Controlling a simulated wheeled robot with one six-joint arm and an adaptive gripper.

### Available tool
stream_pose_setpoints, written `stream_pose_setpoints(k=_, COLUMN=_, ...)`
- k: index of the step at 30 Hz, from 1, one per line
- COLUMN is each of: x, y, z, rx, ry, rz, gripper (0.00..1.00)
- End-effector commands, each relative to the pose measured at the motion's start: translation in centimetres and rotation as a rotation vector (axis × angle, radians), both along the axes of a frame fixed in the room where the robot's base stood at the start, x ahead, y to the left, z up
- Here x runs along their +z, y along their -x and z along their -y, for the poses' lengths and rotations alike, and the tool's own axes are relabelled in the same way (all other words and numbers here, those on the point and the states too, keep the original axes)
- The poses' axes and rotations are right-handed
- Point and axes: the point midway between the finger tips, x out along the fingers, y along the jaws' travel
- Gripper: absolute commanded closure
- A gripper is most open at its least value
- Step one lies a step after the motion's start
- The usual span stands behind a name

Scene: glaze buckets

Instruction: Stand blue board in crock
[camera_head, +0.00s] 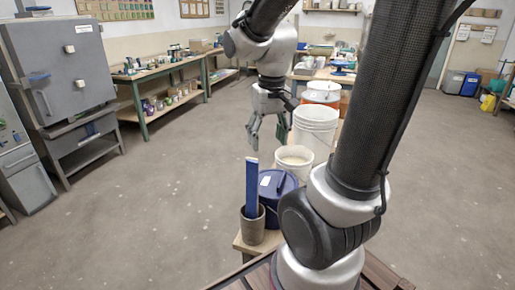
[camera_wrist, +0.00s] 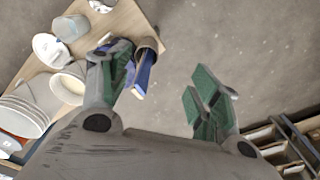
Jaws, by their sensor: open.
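The blue board (camera_head: 252,190) stands nearly upright in the grey-brown crock (camera_head: 252,228), its lower end hidden inside the crock and its pale top end sticking out well above the rim. The crock stands at the near end of a wooden bench. In the wrist view the board (camera_wrist: 146,72) and the crock (camera_wrist: 149,43) show beside the left finger, which hides part of that area. My gripper (camera_head: 268,140) is open and empty, above the board and apart from it. Its spread green-padded fingers also show in the wrist view (camera_wrist: 165,90).
A dark blue lidded bucket (camera_head: 286,186) stands right behind the crock. Behind it on the bench (camera_head: 244,243) are a cream-filled white bucket (camera_head: 294,166), a taller white bucket (camera_head: 315,135) and an orange-banded bucket (camera_head: 322,98). The floor to the left is clear.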

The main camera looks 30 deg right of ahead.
Motion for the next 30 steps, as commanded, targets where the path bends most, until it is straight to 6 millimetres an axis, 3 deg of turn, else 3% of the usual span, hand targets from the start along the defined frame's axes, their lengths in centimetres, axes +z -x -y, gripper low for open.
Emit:
stream_pose_setpoints(k=6, x=2.5, y=3.1, z=-0.5, rx=0.087, ry=0.011, rz=0.072, gripper=0.38)
stream_pose_setpoints(k=17, x=4.4, y=6.2, z=-1.0, rx=0.164, ry=0.026, rz=0.156, gripper=0.38)
stream_pose_setpoints(k=30, x=1.7, y=2.1, z=-0.3, rx=0.061, ry=0.007, rz=0.045, gripper=0.38)
